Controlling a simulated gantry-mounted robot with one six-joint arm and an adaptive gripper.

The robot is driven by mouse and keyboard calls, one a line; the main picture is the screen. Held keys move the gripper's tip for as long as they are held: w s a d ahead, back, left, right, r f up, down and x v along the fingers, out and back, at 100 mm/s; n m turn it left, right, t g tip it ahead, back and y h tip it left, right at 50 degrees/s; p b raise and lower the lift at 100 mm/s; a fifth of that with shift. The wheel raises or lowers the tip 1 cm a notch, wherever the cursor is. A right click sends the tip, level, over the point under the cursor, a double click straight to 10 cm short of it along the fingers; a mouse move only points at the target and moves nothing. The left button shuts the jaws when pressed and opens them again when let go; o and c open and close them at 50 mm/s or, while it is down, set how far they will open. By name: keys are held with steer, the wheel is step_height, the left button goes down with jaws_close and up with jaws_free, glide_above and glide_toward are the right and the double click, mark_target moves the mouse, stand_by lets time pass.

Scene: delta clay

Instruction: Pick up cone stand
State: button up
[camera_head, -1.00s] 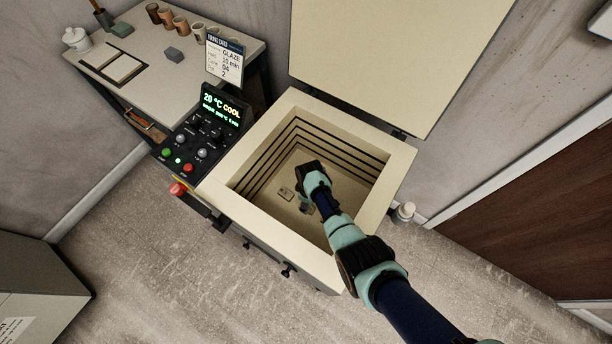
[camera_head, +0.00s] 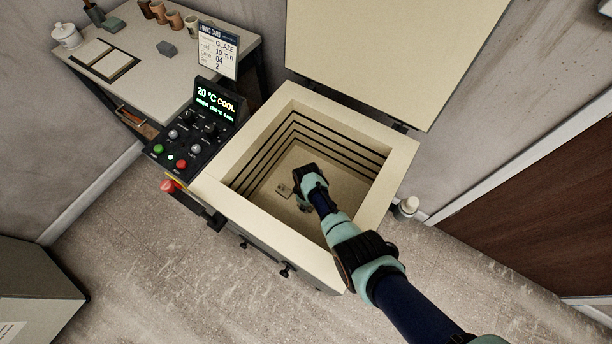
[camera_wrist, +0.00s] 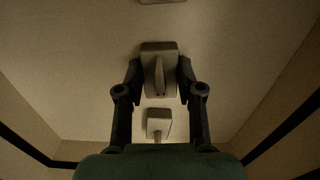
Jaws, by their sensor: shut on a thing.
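My gripper (camera_wrist: 160,78) is inside the open kiln (camera_head: 207,190), low over its floor. In the wrist view its two fingers press on both sides of a grey cone stand (camera_wrist: 151,50), a small block with a raised pointed piece. A second similar stand (camera_wrist: 154,124) shows between the finger bases and a third piece (camera_wrist: 160,1) is cut by the top edge. In the head view, one small stand (camera_head: 284,191) lies on the kiln floor left of my gripper (camera_head: 300,180). The gripper hides the held stand there.
The kiln walls surround my arm closely, and its raised lid (camera_head: 395,50) stands behind. A control panel (camera_head: 195,130) is on the kiln's left side. A worktable (camera_head: 195,75) with cups and a card is at the upper left.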

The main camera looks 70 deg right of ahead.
steer(key=shift+r, duration=0.1)
step_height(320, 180, up, 20)
steer(key=p, duration=1)
steer(key=shift+p, duration=0.35)
step_height(320, 180, up, 11)
steer(key=p, duration=1.1)
steer(key=shift+p, duration=0.3)
